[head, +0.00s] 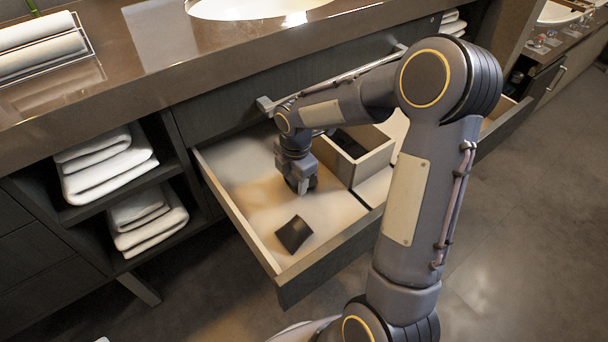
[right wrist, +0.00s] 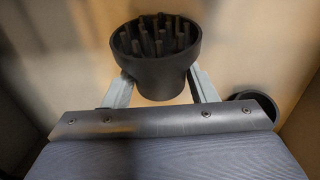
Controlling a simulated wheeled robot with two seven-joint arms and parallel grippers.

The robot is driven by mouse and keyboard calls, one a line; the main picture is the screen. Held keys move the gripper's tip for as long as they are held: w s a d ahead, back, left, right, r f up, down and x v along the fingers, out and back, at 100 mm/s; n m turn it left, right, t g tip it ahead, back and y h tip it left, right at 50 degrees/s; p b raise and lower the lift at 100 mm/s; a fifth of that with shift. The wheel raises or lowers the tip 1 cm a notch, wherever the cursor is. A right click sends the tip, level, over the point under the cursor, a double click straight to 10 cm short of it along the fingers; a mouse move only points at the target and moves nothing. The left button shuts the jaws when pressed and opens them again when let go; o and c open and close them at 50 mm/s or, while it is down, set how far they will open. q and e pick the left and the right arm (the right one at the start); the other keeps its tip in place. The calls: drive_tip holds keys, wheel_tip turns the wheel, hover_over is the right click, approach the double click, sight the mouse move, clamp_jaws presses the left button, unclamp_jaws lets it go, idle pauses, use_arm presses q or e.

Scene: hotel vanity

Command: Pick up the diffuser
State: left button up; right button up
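The diffuser (right wrist: 158,62) is a dark round cup with several short prongs, seen in the right wrist view with its prongs facing the camera. My right gripper (head: 301,186) is low inside the open drawer. Its two pale fingers (right wrist: 162,82) stand on either side of the diffuser's narrower body, close to it. Their tips are partly hidden behind the cup, so I cannot tell whether they grip it. In the head view I cannot make out the diffuser at the gripper. My left gripper is not in view.
The drawer (head: 235,207) has low walls and a box-like divider (head: 369,157) right of the gripper. A dark small piece (head: 293,233) lies near its front. A dark round opening (right wrist: 256,103) shows right of the fingers. The countertop (head: 190,50) overhangs behind; folded towels (head: 105,165) fill left shelves.

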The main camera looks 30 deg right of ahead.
drive_tip(key=c, duration=0.4)
drive_tip(key=shift+c, duration=0.2)
drive_tip(key=shift+r, duration=0.15)
drive_tip(key=shift+r, duration=0.25)
drive_tip(key=r, duration=0.1)
drive_tip(key=r+p, duration=0.1)
drive_tip(key=r, duration=0.1)
drive_tip(key=shift+s+r+p, duration=0.2)
drive_tip(key=shift+s+p, duration=0.05)
drive_tip(key=shift+p, duration=0.15)
drive_tip(key=s+d+r+p, duration=0.3)
drive_tip(key=s+r+p, duration=0.7)
drive_tip(key=s+r, duration=0.3)
drive_tip(key=shift+d+r, duration=0.15)
drive_tip(key=shift+r, duration=0.8)
